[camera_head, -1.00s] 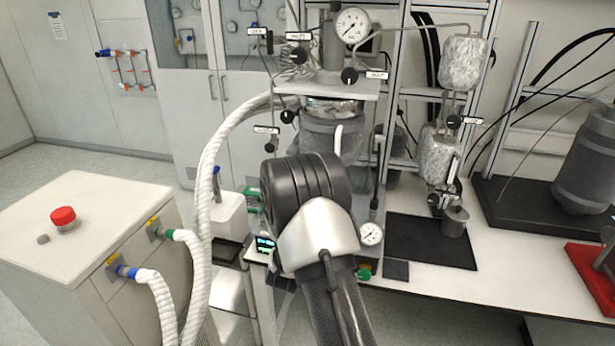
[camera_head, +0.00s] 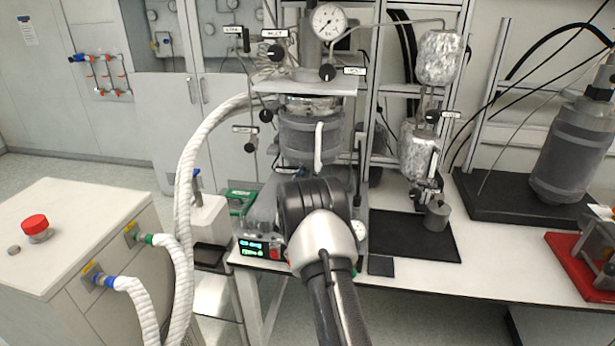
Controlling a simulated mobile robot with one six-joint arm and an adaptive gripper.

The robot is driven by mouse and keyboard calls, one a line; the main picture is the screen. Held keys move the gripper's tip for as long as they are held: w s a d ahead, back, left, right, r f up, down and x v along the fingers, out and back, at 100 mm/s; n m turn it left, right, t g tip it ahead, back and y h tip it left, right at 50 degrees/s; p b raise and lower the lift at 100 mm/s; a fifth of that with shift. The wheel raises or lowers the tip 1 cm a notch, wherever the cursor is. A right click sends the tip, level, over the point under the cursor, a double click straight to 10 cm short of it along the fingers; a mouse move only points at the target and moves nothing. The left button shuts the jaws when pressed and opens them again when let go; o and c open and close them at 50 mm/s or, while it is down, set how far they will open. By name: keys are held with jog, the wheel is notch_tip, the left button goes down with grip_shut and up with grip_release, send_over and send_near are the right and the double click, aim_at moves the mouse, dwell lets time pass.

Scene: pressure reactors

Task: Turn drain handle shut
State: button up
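No drain handle can be told for certain. A small black knob (camera_head: 250,147) sits under a white label (camera_head: 245,129) left of the reactor vessel (camera_head: 309,138). Another black knob (camera_head: 432,117) sits beside a label at the foil-wrapped cylinders (camera_head: 437,58) on the right. Both labels are too small to read. My arm reaches up from the bottom, and its black wrist joint (camera_head: 314,210) covers the lower part of the reactor. My gripper is hidden behind the wrist, so its fingers and any contact do not show.
A pressure gauge (camera_head: 328,22) and labelled black valves stand on top of the reactor. White hoses (camera_head: 190,180) run from a cabinet with a red button (camera_head: 35,225) at left. A black mat (camera_head: 412,236) with a grey cup (camera_head: 437,215) lies right of my wrist.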

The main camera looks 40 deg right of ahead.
jog(key=shift+c, duration=0.2)
grip_shut()
dwell(0.3)
